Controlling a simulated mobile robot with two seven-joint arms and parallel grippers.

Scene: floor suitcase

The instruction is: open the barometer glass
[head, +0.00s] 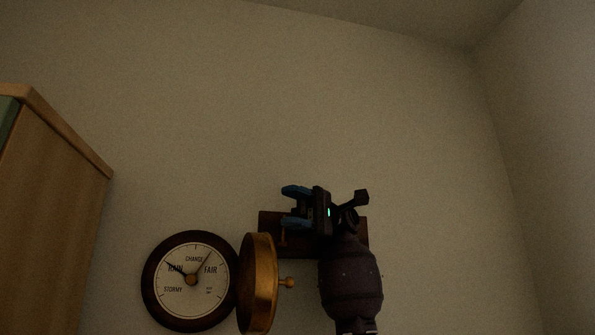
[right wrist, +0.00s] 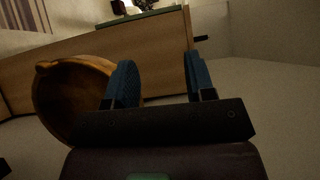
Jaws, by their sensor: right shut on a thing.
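The barometer (head: 190,308) hangs on the wall, its round white dial facing me with the needle near RAIN. Its brass-rimmed glass cover (head: 258,285) stands swung out at the dial's right side, seen nearly edge-on, with a small knob (head: 288,283) pointing right. My right gripper (head: 293,207) is above and right of the cover, its blue fingers pointing left. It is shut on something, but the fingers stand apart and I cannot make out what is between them. In the right wrist view the cover (right wrist: 62,98) lies beside and partly behind the left finger. My left gripper is not in view.
A dark wooden board (head: 270,220) is on the wall behind my right gripper, with a small hook below it. A wooden cabinet (head: 60,200) stands at the left. The wall above and to the right is bare.

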